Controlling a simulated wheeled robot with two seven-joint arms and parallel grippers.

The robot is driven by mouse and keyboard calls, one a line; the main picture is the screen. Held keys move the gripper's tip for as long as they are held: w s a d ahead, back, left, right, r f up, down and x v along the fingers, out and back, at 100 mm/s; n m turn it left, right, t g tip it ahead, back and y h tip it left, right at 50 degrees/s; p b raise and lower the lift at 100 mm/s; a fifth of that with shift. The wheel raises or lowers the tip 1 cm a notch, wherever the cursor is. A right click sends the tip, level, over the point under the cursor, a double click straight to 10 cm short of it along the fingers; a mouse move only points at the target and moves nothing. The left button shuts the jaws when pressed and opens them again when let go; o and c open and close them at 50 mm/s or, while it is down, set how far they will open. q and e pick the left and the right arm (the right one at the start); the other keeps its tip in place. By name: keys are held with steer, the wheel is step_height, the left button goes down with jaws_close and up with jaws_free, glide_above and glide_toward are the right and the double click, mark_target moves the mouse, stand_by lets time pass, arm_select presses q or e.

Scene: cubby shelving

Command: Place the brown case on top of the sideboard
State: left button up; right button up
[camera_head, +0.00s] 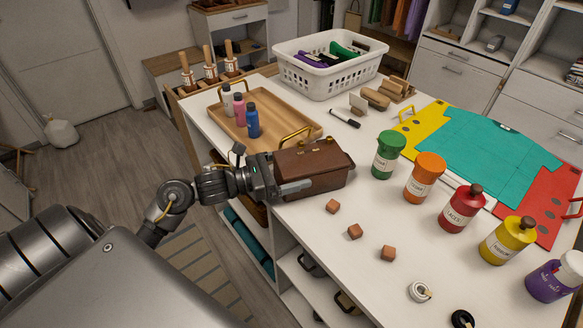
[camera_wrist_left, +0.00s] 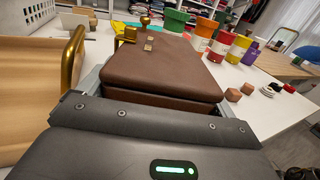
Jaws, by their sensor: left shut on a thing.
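The brown case (camera_head: 312,166) is a small leather-like box with brass fittings. It is at the left edge of the white sideboard (camera_head: 321,225), beside the wooden tray. My left gripper (camera_head: 291,181) reaches in from the left and is shut on the brown case, with a finger along its near side. In the left wrist view the brown case (camera_wrist_left: 165,69) fills the space between the fingers. I cannot tell whether its underside touches the white top. My right gripper is not in view.
A wooden tray (camera_head: 291,136) with brass handles holds several bottles. Several coloured canisters (camera_head: 424,176) stand right of the case. Small wooden cubes (camera_head: 355,231) lie in front. A white basket (camera_head: 326,78) stands behind. Open shelves lie below the top.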

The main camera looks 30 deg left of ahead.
mark_target(277, 173)
arm_select(q)
steer(key=shift+f, duration=0.1)
steer(key=o, duration=1)
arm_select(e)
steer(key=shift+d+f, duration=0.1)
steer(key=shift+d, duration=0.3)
arm_select(q)
steer(key=shift+s+a, duration=0.15)
steer(key=b+v, duration=0.2)
steer(key=v, duration=0.4)
steer(key=shift+s+a+f, duration=0.1)
steer(key=shift+s+a, duration=0.1)
steer(key=shift+s, duration=0.1)
steer(key=v, duration=0.3)
steer(key=b+v, duration=0.1)
steer(key=v, duration=0.1)
steer(key=shift+r, duration=0.25)
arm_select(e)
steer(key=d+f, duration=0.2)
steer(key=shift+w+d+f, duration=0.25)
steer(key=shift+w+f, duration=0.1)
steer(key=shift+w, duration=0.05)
